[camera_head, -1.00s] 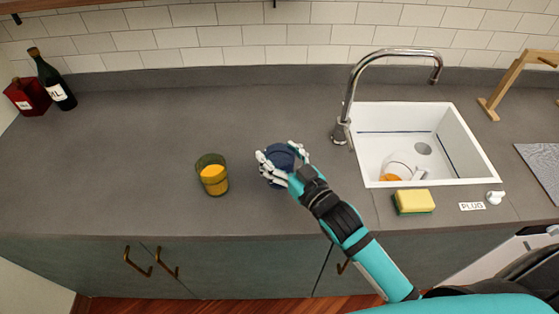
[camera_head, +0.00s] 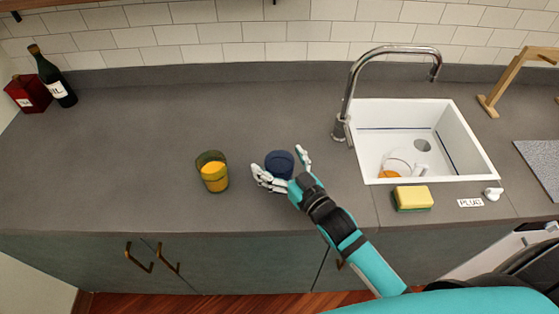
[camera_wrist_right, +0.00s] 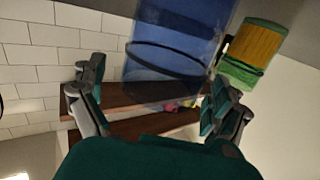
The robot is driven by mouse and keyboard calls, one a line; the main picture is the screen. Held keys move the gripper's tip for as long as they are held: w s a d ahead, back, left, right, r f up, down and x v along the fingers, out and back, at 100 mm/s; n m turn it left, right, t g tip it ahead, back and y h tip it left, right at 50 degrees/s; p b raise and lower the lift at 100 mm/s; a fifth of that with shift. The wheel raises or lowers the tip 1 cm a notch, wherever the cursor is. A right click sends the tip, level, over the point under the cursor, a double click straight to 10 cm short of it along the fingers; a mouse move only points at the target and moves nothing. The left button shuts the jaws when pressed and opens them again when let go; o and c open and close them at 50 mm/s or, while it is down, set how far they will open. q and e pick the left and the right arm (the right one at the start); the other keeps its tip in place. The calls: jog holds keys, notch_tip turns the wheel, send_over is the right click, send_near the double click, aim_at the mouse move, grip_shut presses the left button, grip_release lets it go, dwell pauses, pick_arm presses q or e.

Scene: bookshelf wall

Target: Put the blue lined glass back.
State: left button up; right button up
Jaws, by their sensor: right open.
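The blue glass (camera_head: 279,164) stands on the grey counter, left of the sink. It also shows large in the right wrist view, with a dark line around it (camera_wrist_right: 170,50). My right gripper (camera_head: 284,170) is open, with its fingers spread on either side of the blue glass; I cannot tell whether they touch it. In the right wrist view the open fingers (camera_wrist_right: 160,95) show below the glass. My left gripper is not in view.
A green glass with orange content (camera_head: 213,174) stands close to the left of the blue glass. The sink (camera_head: 480,150), its tap (camera_head: 346,100) and a yellow sponge (camera_head: 412,198) are to the right.

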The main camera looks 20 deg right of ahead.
jog(key=shift+r, duration=0.1)
jog(key=b+v, duration=0.2)
jog(key=v, duration=1)
jog(key=shift+d, duration=0.15)
